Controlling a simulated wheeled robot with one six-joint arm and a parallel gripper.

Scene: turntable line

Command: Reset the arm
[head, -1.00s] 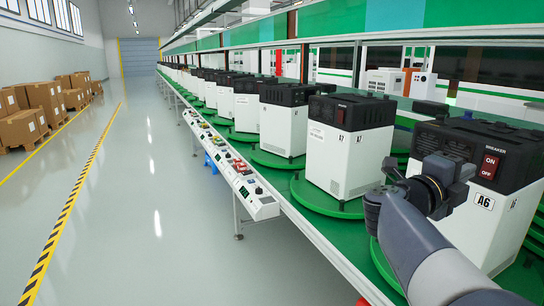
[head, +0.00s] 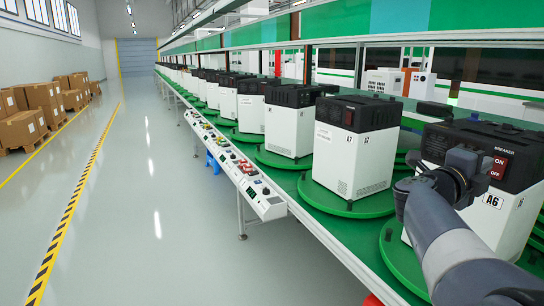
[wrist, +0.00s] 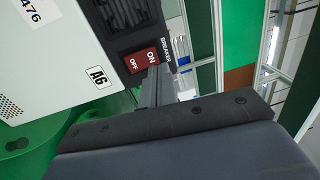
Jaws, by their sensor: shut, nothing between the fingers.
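The A6 unit, a white box with a black top, stands at the right in the head view (head: 488,215) and fills the left of the wrist view (wrist: 60,45). Its red breaker switch (head: 500,165) carries ON and OFF marks and shows in the wrist view (wrist: 141,61). My gripper (wrist: 157,75) is shut and empty, its narrow fingers in front of the black panel beside the ON end of the switch. I cannot tell whether they touch it. In the head view my wrist hides the fingertips and stands just left of the switch.
The A7 unit (head: 348,150) stands on a green turntable (head: 345,207) left of my arm. More units line the conveyor behind it. A control panel (head: 262,203) runs along the near edge. The grey aisle (head: 150,200) at the left is clear; cartons (head: 40,98) stand beyond it.

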